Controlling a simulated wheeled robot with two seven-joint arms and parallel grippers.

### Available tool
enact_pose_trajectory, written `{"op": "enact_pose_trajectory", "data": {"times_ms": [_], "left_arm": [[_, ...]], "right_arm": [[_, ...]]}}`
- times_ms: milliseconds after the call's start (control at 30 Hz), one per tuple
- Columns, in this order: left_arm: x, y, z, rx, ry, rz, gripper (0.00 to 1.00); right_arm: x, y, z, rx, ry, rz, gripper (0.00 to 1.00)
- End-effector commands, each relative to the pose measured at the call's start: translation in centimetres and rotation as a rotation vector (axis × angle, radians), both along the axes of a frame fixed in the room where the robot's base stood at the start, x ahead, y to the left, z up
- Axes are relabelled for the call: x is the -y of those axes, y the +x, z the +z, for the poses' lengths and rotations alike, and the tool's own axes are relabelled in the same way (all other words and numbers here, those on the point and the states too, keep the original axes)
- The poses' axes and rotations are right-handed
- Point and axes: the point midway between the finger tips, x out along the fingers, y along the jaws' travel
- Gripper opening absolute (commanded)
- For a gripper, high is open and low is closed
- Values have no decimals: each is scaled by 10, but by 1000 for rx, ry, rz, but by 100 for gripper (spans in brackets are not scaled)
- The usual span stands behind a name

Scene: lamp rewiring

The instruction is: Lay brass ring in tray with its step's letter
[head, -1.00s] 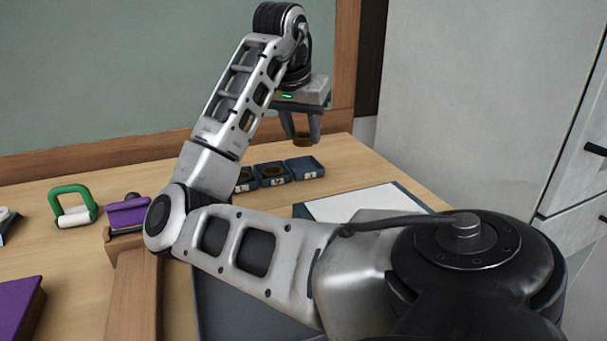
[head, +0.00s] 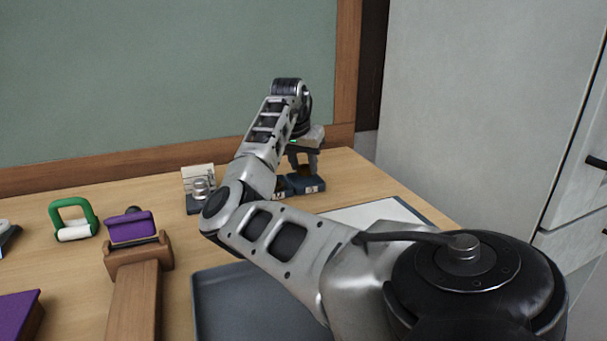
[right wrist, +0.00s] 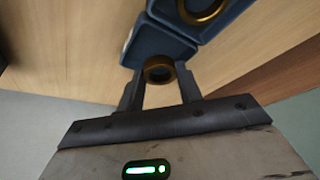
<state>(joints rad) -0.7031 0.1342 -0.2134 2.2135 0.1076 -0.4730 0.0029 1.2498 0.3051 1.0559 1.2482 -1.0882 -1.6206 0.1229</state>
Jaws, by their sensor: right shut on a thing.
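My right gripper (head: 304,170) is shut on a brass ring (right wrist: 159,69); in the right wrist view the ring sits between the two fingertips (right wrist: 159,88). The gripper points down at the rightmost small blue tray (head: 318,185) of a row at the back of the table. The ring overlaps the edge of this tray (right wrist: 165,45) in the wrist view; whether it touches the tray I cannot tell. The neighbouring tray (right wrist: 182,24) holds another brass ring (right wrist: 203,10). The letters on the trays' white labels are too small to read. My left gripper is out of view.
A white card with a round metal part (head: 200,187) stands left of the trays, partly behind my arm. A white sheet (head: 375,213) and a grey tray (head: 235,295) lie nearer.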

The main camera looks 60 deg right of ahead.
Motion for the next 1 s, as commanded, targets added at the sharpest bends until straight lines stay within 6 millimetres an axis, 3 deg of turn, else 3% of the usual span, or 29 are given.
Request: {"op": "enact_pose_trajectory", "data": {"times_ms": [200,567,600,1000], "left_arm": [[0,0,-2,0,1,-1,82],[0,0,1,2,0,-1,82],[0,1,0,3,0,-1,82],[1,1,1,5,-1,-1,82]], "right_arm": [[-1,-1,-29,-2,1,-2,14],[-1,-1,-32,-2,1,-2,14],[-1,-1,-32,-1,1,-1,44],[-3,-1,-24,-1,0,-1,44]]}}
